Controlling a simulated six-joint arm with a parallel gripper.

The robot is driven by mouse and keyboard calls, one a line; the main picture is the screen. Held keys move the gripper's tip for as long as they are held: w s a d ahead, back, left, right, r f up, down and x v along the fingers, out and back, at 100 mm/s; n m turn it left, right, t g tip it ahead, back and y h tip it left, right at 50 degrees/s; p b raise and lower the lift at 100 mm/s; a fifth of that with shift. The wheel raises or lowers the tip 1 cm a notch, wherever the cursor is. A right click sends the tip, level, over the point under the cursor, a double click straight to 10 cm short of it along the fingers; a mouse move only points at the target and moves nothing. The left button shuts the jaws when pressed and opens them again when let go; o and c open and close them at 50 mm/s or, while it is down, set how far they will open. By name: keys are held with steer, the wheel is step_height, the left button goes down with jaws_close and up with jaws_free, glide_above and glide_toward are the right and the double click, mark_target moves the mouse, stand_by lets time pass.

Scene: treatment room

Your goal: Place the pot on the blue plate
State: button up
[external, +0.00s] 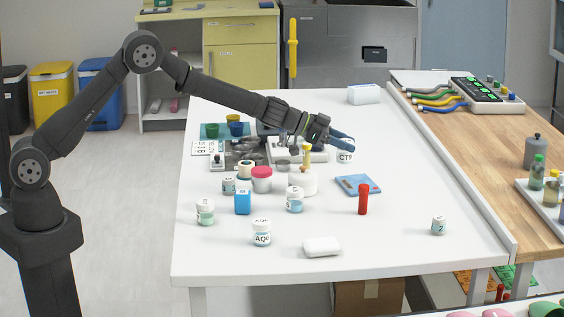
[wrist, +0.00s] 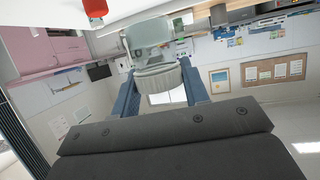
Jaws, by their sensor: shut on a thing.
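My gripper (external: 346,143) is shut on a pot (external: 345,156), a small whitish jar with dark lettering, and holds it above the white table. In the wrist view, the pot (wrist: 150,38) is a translucent jar with a grey ribbed rim, between the two blue fingers of my gripper (wrist: 158,72). A flat blue square (external: 352,181), seemingly the blue plate, lies on the table below and slightly right of the pot in the external view. Small markings show on it, too small to make out. The pot and the blue square are apart in the picture.
A red cylinder (external: 363,199) stands beside the blue square's front edge. Several jars, including a red-lidded one (external: 262,180), crowd the table to the left. A small jar (external: 439,226) stands at right. A white block (external: 322,246) lies near the front. The table's right side is mostly clear.

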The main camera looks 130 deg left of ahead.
steer(key=shift+s+a+f, duration=0.85)
steer(key=shift+a+f, duration=0.8)
steer(key=shift+f, duration=0.15)
steer(key=shift+s+a+f, duration=0.9)
steer(key=shift+a+f, duration=0.7)
steer(key=shift+f, duration=0.15)
steer(key=shift+s+a+f, duration=0.85)
steer(key=shift+a+f, duration=0.8)
steer(key=shift+f, duration=0.15)
steer(key=shift+f, duration=0.1)
steer(key=o, duration=1.1)
steer(key=shift+c, duration=0.2)
steer(key=shift+s+d+r, duration=0.1)
steer(key=shift+s+r, duration=0.05)
steer(key=shift+r, duration=0.05)
steer(key=v, duration=1.1)
steer(key=shift+s+d, duration=0.25)
